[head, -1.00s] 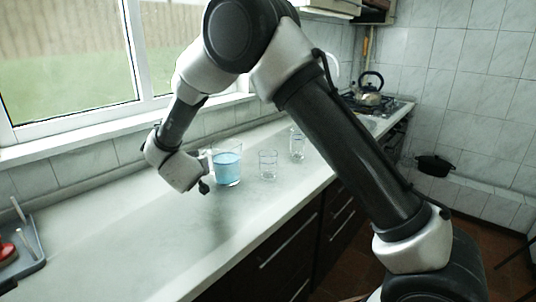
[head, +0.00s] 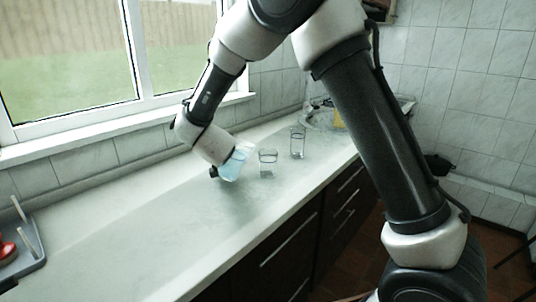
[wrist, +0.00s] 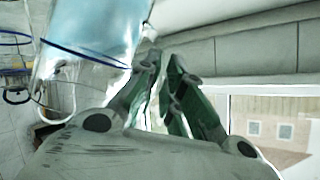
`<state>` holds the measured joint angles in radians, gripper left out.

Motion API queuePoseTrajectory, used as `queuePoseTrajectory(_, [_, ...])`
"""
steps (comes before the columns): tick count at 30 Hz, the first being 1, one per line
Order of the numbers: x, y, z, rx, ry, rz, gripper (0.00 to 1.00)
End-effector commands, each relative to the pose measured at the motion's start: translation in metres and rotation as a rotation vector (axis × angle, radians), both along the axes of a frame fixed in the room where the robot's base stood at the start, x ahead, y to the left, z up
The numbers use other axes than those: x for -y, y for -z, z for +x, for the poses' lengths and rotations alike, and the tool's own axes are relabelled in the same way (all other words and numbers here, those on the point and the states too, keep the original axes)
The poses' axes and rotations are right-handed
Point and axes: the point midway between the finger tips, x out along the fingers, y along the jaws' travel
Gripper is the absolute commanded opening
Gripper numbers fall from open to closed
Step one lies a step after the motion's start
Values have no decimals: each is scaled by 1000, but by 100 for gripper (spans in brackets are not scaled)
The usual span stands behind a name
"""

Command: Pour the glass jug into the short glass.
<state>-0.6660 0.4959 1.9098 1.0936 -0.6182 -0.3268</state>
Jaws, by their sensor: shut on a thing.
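The glass jug (head: 236,165), with blue liquid in it, is tilted with its top leaning right, toward the short glass (head: 267,162). The short glass stands upright on the counter just right of the jug and looks clear; I see no blue in it. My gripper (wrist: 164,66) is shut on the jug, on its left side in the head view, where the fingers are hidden. In the wrist view the jug (wrist: 98,28) fills the upper left with its blue liquid. I cannot tell whether any liquid is flowing.
A taller clear glass (head: 297,142) stands behind and right of the short glass. A grey tray (head: 38,262) with red and pale items lies at the far left. The counter (head: 150,235) in front is clear. The window and tiled wall run along the back.

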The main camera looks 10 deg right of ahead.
Motion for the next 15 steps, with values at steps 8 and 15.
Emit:
queuePoseTrajectory(8, [15,-17,1,-1,1,114,0])
queuePoseTrajectory(15, [18,-20,1,-1,2,139,0])
